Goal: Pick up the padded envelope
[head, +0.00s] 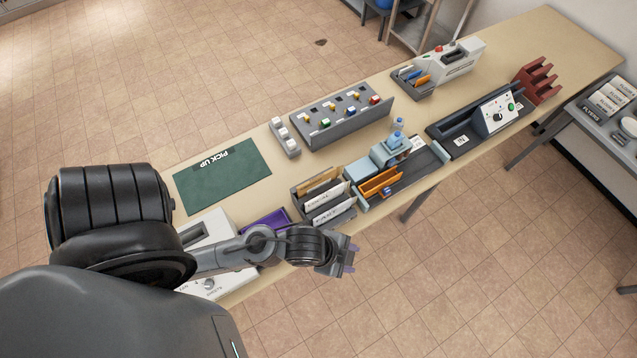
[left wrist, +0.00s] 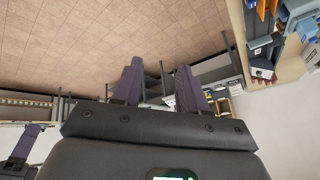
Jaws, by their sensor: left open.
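A tan envelope (head: 318,182) stands in the back slot of a dark grey sorter (head: 352,210) on the long table; it may be the padded envelope, but I cannot tell for sure.
A green PICK UP mat (head: 222,176) lies bare left of the sorter. A purple tray (head: 266,220) and a white device (head: 208,232) are near my left arm. A grey peg board (head: 345,115) is behind.

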